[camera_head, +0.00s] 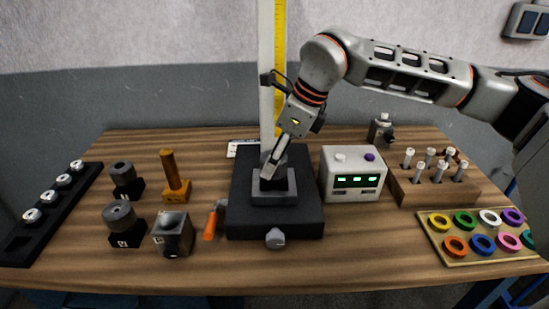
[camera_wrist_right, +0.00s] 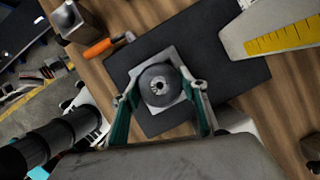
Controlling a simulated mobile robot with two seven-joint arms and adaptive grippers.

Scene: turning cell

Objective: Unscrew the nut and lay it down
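In the head view, my right gripper (camera_head: 268,172) points down at the fixture on the black base (camera_head: 250,221) and hides most of the round piece. My left gripper is not in view.
An orange-handled tool (camera_head: 211,222) lies left of the base. A box with green displays (camera_head: 353,173) stands close on the right, before a wooden peg block (camera_head: 428,188) and a tray of coloured rings (camera_head: 462,257). Several small blocks stand left.

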